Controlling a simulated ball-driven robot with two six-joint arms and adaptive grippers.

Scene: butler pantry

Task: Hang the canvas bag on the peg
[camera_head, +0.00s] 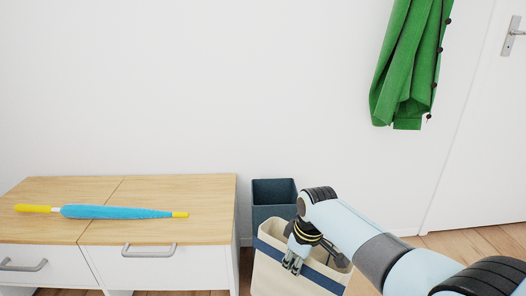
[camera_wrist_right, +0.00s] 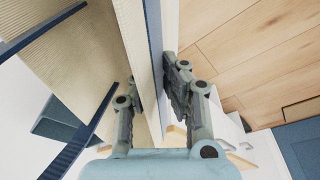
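The canvas bag (camera_head: 273,268), cream with a navy band near its rim, stands open-topped at the lower middle of the head view, right of the cabinet. My right gripper (camera_head: 292,266) is at the bag's rim. In the right wrist view, its fingers (camera_wrist_right: 153,85) lie on either side of the cream bag wall (camera_wrist_right: 130,35). The wall fills most of the space between the fingers; whether they press on it is unclear. My left gripper is not in view. I cannot make out a peg.
A dark blue bin (camera_head: 273,188) stands against the wall behind the bag. A green coat (camera_head: 405,70) hangs at upper right, beside a white door (camera_head: 485,150). The wall between is bare.

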